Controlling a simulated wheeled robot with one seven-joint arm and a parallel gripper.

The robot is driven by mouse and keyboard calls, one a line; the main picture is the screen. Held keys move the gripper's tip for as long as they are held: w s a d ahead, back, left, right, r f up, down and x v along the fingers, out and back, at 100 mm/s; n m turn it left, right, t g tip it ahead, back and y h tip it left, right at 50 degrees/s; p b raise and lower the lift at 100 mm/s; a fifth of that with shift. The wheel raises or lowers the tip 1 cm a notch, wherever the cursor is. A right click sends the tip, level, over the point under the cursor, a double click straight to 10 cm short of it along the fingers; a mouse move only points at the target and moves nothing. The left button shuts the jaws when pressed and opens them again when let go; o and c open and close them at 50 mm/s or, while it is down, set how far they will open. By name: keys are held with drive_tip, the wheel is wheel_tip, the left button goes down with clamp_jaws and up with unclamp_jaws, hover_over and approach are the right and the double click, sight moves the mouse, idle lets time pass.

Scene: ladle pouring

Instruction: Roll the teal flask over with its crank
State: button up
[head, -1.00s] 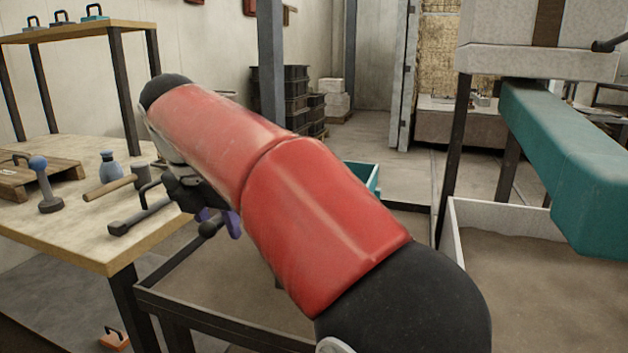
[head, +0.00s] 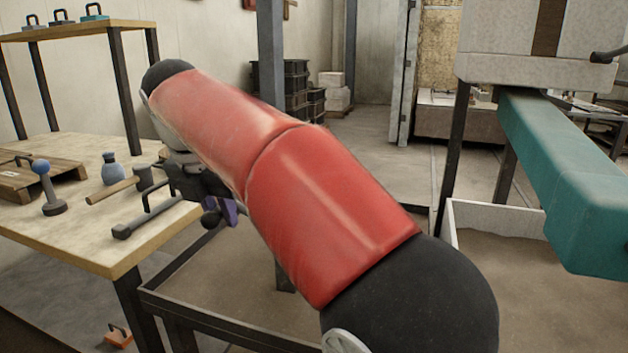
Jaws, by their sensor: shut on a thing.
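The teal flask is not visible now; my red arm covers the middle of the view where its teal rim showed earlier. My gripper (head: 229,210), with purple fingers, is partly hidden behind my arm, just off the right edge of the workbench. It is shut beside a dark round knob (head: 210,218), which looks like the crank's grip. The fingertips' contact with it is hidden, and the rest of the crank cannot be made out.
A dark metal frame (head: 235,326) stands low in front. A large teal beam (head: 575,190) juts in at right above a white-walled sand bed (head: 530,285).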

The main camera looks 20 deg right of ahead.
drive_tip(key=shift+s+d+r, duration=0.15)
drive_tip(key=shift+d+r, duration=0.05)
drive_tip(key=shift+r, duration=0.3)
drive_tip(key=shift+s+d+r, duration=0.15)
drive_tip(key=shift+d+r, duration=0.05)
drive_tip(key=shift+r, duration=0.25)
drive_tip(key=shift+s+d+r, duration=2)
drive_tip(key=shift+s+d, duration=1.1)
drive_tip(key=shift+d, duration=0.85)
drive_tip(key=s+d+f+b, duration=0.4)
drive_tip(key=f+b, duration=0.3)
drive_tip(key=f, duration=0.2)
drive_tip(key=shift+d+b, duration=0.35)
drive_tip(key=shift+d, duration=0.25)
drive_tip(key=o, duration=1.1)
drive_tip(key=shift+r, duration=0.1)
drive_tip(key=shift+o, duration=0.3)
